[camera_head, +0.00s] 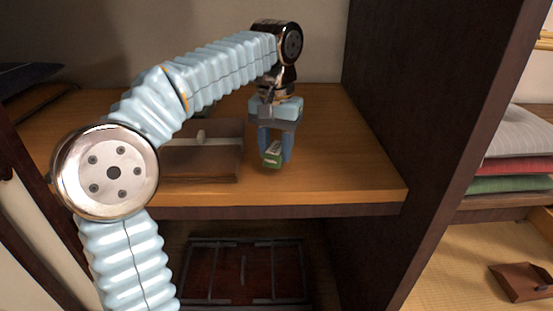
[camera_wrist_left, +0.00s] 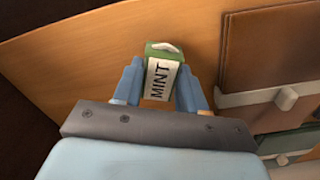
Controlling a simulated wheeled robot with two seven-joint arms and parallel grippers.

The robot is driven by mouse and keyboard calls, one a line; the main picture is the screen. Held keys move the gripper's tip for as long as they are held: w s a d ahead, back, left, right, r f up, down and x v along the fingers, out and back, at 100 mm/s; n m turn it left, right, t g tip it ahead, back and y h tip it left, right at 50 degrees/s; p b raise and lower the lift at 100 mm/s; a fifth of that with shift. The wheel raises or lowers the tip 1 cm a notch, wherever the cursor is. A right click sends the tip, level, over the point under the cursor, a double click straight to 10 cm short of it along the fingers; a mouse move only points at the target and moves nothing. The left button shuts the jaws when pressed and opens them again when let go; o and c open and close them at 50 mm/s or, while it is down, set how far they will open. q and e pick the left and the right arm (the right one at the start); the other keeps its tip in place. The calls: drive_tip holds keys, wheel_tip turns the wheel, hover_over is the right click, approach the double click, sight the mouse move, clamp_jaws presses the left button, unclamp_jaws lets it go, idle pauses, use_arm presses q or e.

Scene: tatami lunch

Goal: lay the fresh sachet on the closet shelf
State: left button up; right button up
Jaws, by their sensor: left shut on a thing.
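The sachet (camera_head: 272,154) is a small green and white packet held between the fingertips of my left gripper (camera_head: 273,146), over the closet shelf (camera_head: 340,160). In the left wrist view the sachet (camera_wrist_left: 162,75) shows the word MINT on a white label, with green at its far end. My left gripper (camera_wrist_left: 158,88) is shut on it, one blue finger on each side. I cannot tell whether the sachet touches the wooden shelf. My right gripper is not in view.
A brown box (camera_head: 205,160) with a light toggle lies on the shelf left of the gripper. A dark wall panel (camera_head: 430,120) bounds the shelf on the right. Bare shelf lies between. Folded cushions (camera_head: 515,150) are stacked beyond the panel.

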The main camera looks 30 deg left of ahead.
sight(277, 148)
use_arm(q)
drive_tip(key=shift+d+f, duration=0.1)
drive_tip(key=shift+f, duration=1.25)
drive_tip(key=shift+f, duration=0.1)
drive_tip(key=o, duration=1)
wheel_tip(277, 148, up, 11)
drive_tip(key=shift+f+p, duration=0.1)
drive_tip(key=shift+p, duration=0.8)
drive_tip(key=shift+r, duration=0.75)
